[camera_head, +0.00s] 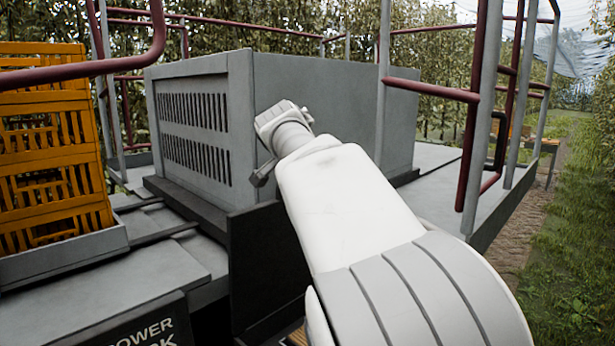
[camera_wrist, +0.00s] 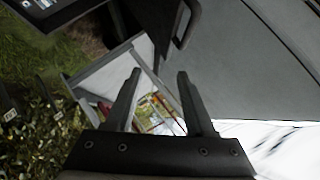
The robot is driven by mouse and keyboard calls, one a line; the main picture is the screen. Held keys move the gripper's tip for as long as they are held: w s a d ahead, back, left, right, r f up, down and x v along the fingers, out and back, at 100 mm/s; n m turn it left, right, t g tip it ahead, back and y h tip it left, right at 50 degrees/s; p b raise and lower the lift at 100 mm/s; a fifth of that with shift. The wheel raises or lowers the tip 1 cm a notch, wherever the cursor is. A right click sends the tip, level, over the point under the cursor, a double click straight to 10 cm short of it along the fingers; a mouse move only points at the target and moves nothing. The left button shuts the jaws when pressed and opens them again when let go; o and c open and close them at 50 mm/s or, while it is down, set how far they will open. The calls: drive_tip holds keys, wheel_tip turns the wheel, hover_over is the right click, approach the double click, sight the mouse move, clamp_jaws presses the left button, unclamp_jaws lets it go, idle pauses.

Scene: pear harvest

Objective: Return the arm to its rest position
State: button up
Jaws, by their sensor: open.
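My arm reaches up from the lower right of the head view toward a large grey slatted housing. Its wrist end is in front of the housing's right part. In the wrist view my gripper (camera_wrist: 157,80) shows two dark fingers standing well apart with nothing between them that they touch. In the head view the fingers are hard to make out. No pear is seen in the gripper or in either view.
The grey housing (camera_head: 200,110) stands close behind my arm. Yellow crates (camera_head: 50,140) are stacked at left. Dark red and grey rails (camera_head: 470,150) rise at right. Grass (camera_head: 570,250) lies beyond.

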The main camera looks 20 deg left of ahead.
drive_tip(key=shift+d, duration=0.1)
idle(0.4)
drive_tip(key=s+d+f+n+g+h, duration=0.1)
drive_tip(key=s+d+f+g, duration=0.15)
drive_tip(key=d, duration=1.25)
drive_tip(key=s+d+f+n+g+h, duration=0.1)
drive_tip(key=s+d, duration=0.2)
drive_tip(key=d, duration=1.1)
drive_tip(key=s+d+f+n, duration=0.2)
drive_tip(key=s+d+f, duration=0.2)
drive_tip(key=s, duration=0.5)
drive_tip(key=s+d+f+n+g, duration=0.1)
drive_tip(key=s+d+f, duration=0.4)
drive_tip(key=s, duration=0.4)
drive_tip(key=s+d+f+n+g, duration=0.1)
drive_tip(key=s+d+f, duration=0.3)
drive_tip(key=s, duration=0.5)
drive_tip(key=shift+d+f+n+h, duration=0.4)
drive_tip(key=shift+d+n, duration=0.4)
drive_tip(key=shift+d, duration=0.3)
